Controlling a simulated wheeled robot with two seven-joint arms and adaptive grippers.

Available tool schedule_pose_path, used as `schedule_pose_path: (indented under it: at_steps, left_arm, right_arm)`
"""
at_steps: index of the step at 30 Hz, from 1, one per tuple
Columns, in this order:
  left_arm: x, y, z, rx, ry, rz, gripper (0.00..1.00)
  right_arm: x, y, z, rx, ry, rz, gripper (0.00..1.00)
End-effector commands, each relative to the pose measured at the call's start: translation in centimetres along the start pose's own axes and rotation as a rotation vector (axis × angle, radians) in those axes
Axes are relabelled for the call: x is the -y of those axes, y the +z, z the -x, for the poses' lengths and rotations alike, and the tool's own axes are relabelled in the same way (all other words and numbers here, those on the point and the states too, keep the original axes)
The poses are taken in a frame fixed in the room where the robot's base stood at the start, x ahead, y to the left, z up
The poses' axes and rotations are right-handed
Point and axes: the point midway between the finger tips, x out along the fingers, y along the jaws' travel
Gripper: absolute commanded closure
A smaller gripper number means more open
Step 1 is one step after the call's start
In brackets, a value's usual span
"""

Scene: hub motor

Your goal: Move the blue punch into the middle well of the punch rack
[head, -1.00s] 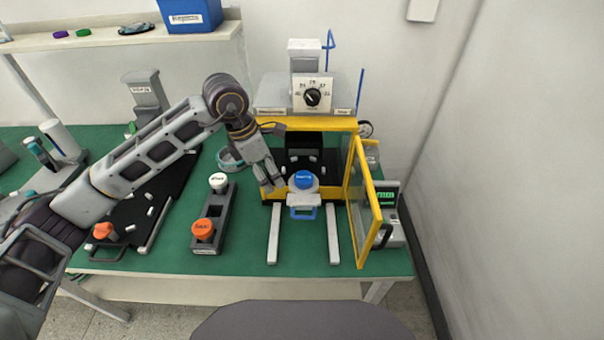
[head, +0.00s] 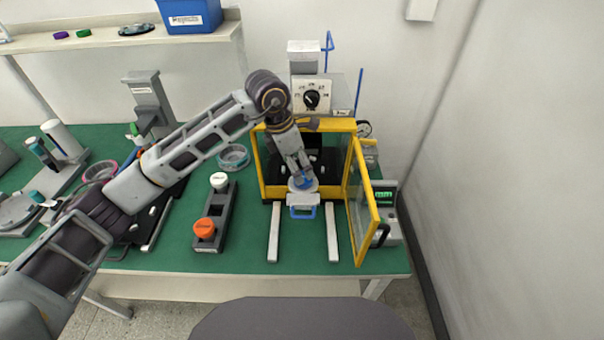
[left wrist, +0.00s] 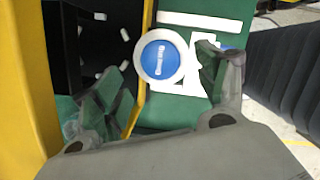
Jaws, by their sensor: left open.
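The blue punch (head: 305,184) stands on the white sliding carriage (head: 301,199) at the front opening of the yellow-framed press. Its round blue top with a white rim also shows in the left wrist view (left wrist: 159,58). My left gripper (head: 299,172) is open, just above the punch, and partly hides it in the head view. In the left wrist view the punch top appears between the spread fingers, a little beyond them. The dark punch rack (head: 223,220) stands to the left. It holds a white punch (head: 219,180) at the back and an orange punch (head: 204,228) at the front. My right gripper is out of view.
The press's yellow door (head: 362,200) stands open on the right of the carriage. Two white rails (head: 274,235) run forward from the press. A round grey dish (head: 233,156) sits behind the rack. Green table is clear between rack and rails.

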Motion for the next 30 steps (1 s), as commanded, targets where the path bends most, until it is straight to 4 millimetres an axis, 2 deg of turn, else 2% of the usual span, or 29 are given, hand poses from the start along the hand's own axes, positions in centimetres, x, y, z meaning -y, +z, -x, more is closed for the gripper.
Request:
schedule_pose_path:
  at_steps: [6, 12, 26, 30]
  left_arm:
    - [0.1, 0.1, -2.6, -0.002, -0.003, 0.0, 0.27]
    - [0.1, 0.1, -4.3, 0.0, -0.002, 0.0, 0.27]
    - [0.0, 0.1, -5.1, 0.0, -0.001, -0.001, 0.27]
    - [0.0, 0.1, -5.0, 0.0, -0.001, -0.001, 0.42]
  right_arm:
    - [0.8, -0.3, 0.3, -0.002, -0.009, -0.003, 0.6]
    - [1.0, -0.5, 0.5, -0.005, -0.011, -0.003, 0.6]
    - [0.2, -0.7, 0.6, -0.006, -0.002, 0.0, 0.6]
    - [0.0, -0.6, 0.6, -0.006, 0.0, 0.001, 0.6]
